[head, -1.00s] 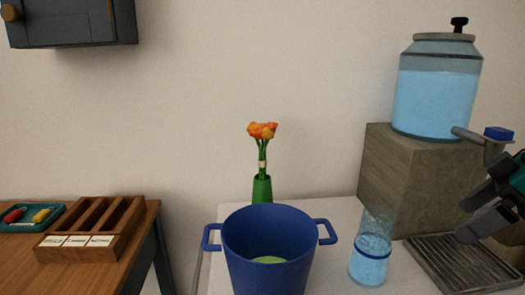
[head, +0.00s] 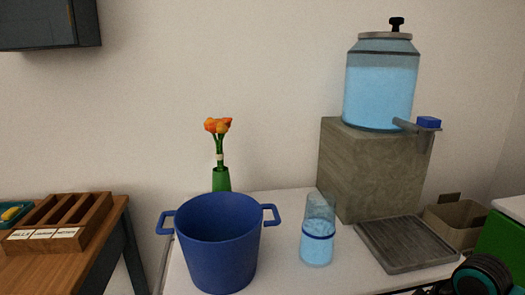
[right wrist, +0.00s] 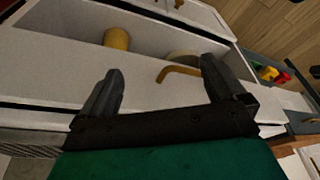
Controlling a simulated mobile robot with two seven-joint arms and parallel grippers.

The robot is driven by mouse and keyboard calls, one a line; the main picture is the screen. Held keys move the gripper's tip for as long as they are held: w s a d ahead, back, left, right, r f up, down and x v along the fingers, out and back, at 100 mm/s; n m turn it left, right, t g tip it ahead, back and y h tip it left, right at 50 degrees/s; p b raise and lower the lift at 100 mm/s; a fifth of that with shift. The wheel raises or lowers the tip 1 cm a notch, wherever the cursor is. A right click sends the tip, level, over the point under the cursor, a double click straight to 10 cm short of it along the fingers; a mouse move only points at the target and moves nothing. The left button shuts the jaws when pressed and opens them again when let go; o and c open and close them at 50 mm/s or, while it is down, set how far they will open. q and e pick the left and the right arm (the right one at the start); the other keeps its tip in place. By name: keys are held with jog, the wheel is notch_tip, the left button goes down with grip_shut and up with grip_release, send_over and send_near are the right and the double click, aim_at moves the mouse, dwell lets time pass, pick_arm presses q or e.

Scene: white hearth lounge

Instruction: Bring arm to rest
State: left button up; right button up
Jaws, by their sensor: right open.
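My right gripper (right wrist: 160,78) shows in the right wrist view with its two dark fingers spread apart and nothing between them. Beyond the fingers is a white cabinet front (right wrist: 60,62) with a bent golden handle (right wrist: 180,72). In the head view only a dark and teal part of my right arm shows at the bottom right corner; its fingertips cannot be made out there. My left gripper is in neither view.
A white table holds a blue pot (head: 217,245), a glass with blue liquid (head: 317,245), a flower vase (head: 221,180), a drip tray (head: 405,245) and a drink dispenser (head: 380,90) on a block (head: 370,175). A cardboard box (head: 455,220) and green object (head: 502,250) stand right.

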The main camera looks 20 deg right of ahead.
jog(key=s+a+f+m, duration=0.1)
jog(key=s+a+f, duration=0.15)
jog(key=a, duration=0.25)
jog(key=s+a+f+m+h, duration=0.1)
jog(key=s+a, duration=0.2)
jog(key=a, duration=0.1)
jog(key=s+a+f+m, duration=0.1)
jog(key=s+a+f, duration=0.15)
jog(key=a, duration=0.25)
pick_arm(q)
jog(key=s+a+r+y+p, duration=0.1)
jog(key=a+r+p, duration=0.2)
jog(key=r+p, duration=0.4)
jog(key=p, duration=0.4)
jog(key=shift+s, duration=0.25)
pick_arm(e)
jog(key=w+a+r+t+y, duration=0.1)
jog(key=w+a+r+t, duration=0.1)
jog(key=w+t, duration=0.5)
jog(key=shift+a+r+n+t, duration=0.3)
jog(key=shift+a+r+t, duration=0.1)
jog(key=shift+a, duration=0.2)
